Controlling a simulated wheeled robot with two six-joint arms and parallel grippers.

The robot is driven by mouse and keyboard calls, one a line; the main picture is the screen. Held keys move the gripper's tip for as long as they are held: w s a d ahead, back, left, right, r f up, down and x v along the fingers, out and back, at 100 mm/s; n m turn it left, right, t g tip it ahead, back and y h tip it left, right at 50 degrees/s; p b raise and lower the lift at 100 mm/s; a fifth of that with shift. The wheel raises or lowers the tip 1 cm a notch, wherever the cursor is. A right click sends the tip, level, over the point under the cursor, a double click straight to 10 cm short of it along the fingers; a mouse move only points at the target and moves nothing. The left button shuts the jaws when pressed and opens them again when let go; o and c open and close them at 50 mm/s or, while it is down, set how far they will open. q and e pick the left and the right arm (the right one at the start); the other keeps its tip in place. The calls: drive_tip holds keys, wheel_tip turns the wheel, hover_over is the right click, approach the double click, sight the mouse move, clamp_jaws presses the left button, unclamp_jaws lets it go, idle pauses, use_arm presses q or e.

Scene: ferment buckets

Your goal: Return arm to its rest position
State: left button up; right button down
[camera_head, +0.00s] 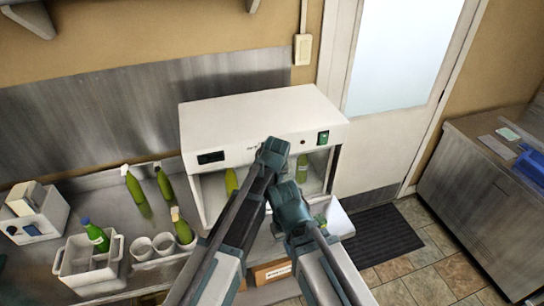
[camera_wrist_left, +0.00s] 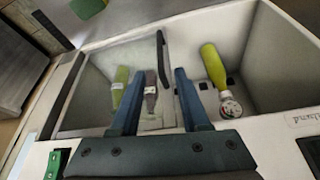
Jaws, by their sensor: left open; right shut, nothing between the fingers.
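My left gripper (camera_wrist_left: 157,100) shows in the left wrist view. Its two blue-grey fingers are open and empty, over the opening of a white incubator cabinet. In the head view my left arm comes up from the bottom left and ends before the cabinet (camera_head: 225,110); its fingertips are hard to make out. My right gripper (camera_head: 290,196) is just right of it and lower, in front of the cabinet, shut and empty. Green bottles stand inside the cabinet (camera_head: 231,180) (camera_head: 302,168); in the left wrist view a yellow-green bottle (camera_wrist_left: 213,65) lies right of the fingers.
Green bottles (camera_head: 133,186) (camera_head: 163,183) (camera_head: 181,228) and white cups (camera_head: 141,248) stand on the steel counter at left. A white caddy (camera_head: 85,272) holds a blue-capped bottle (camera_head: 96,236). A cardboard box (camera_head: 272,272) is below. A dark mat (camera_head: 384,234) lies on open floor at right.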

use_arm(q)
drive_tip(key=s+a+f+m+g, duration=0.15)
drive_tip(key=s+a+g, duration=0.25)
drive_tip(key=s+a, duration=1.55)
drive_tip(key=s+d+f+m+b, duration=0.1)
drive_tip(key=s+d+f+b, duration=0.2)
drive_tip(key=d+f+b, duration=0.2)
drive_tip(key=s+d+f+m+b, duration=0.2)
drive_tip(key=d+f+b, duration=0.4)
drive_tip(key=f+b, duration=0.6)
drive_tip(key=shift+s+d+f+g+y+b, duration=0.3)
drive_tip(key=shift+s+f+g+y, duration=0.05)
drive_tip(key=shift+s+g+y, duration=0.1)
